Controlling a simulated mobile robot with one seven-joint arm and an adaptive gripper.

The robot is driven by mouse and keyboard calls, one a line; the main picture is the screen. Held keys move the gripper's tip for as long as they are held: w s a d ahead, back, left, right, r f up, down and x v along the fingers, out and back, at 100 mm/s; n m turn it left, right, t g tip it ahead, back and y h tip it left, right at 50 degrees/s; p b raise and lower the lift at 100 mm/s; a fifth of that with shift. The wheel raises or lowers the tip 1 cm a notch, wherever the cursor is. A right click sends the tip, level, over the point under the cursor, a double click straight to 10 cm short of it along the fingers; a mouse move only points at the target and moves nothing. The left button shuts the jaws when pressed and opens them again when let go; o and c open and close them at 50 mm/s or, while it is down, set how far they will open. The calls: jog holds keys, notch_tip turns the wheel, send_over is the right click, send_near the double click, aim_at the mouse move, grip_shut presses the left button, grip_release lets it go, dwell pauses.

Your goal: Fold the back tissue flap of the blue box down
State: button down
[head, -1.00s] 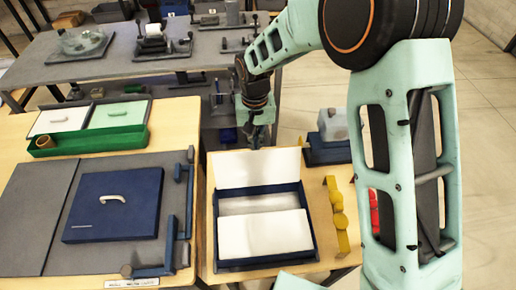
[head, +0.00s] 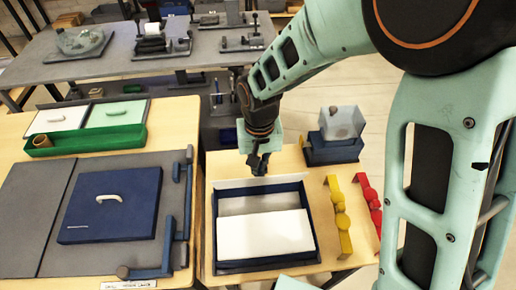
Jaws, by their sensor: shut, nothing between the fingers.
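The blue box (head: 217,232) sits open on the wooden table, right of the blue lid. A bright white tissue panel (head: 265,234) lies flat over its front part. A greyer white strip (head: 258,203) shows behind that panel, inside the box. My gripper (head: 258,168) is shut and empty, pointing down at the box's back edge. I cannot tell whether it touches the flap.
A blue lid with a white handle (head: 108,205) lies on the grey mat at left. Yellow (head: 340,218) and red (head: 371,204) holders stand right of the box. A blue stand with a clear block (head: 338,132) is behind right. A green tray (head: 88,140) is back left.

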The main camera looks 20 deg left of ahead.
send_over(262, 213)
jog(key=shift+a+b, duration=0.1)
jog(key=shift+b, duration=0.3)
jog(key=shift+f, duration=0.1)
dwell(0.3)
notch_tip(262, 213, down, 7)
jog(key=b, duration=0.6)
notch_tip(262, 213, up, 9)
jog(key=p, duration=0.6)
jog(key=shift+f, duration=0.2)
jog(key=shift+w, duration=0.15)
